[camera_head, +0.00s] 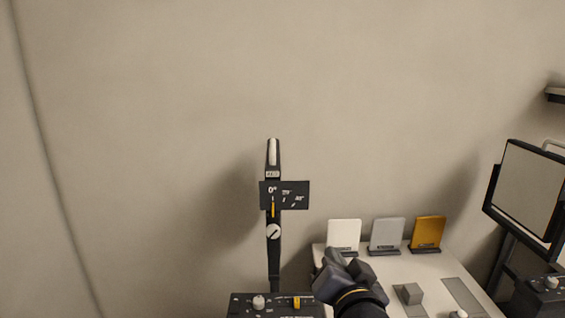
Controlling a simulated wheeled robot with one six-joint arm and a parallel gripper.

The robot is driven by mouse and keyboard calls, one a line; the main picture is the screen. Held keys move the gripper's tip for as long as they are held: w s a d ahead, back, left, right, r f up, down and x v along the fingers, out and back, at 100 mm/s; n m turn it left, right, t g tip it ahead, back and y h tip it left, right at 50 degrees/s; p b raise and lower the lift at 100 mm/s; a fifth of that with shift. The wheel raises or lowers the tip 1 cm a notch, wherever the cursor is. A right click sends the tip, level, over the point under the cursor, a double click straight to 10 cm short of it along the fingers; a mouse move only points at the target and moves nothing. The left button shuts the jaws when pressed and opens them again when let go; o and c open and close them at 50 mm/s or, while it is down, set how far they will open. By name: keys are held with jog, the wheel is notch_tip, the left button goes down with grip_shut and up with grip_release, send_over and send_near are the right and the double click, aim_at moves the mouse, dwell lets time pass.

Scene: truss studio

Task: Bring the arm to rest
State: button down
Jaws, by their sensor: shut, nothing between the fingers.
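My gripper (346,268) shows at the bottom of the head view, right of centre. It is dark grey and its jaws are shut with nothing between them. The end of my arm (361,302) comes up from the bottom edge, with a yellow ring behind the gripper. The gripper appears in front of the near left part of a pale table (398,266). The rest of my arm is out of view below.
Left are a dark upright post (274,258) and a control box (278,304). A framed panel (527,184) stands right. The wall above is bare.

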jog(key=shift+w+a+r+m+b, duration=0.1)
jog(key=shift+w+a+m+b, duration=0.25)
jog(key=shift+w+b, duration=0.2)
jog(key=shift+r+p, duration=0.15)
jog(key=shift+p, duration=0.25)
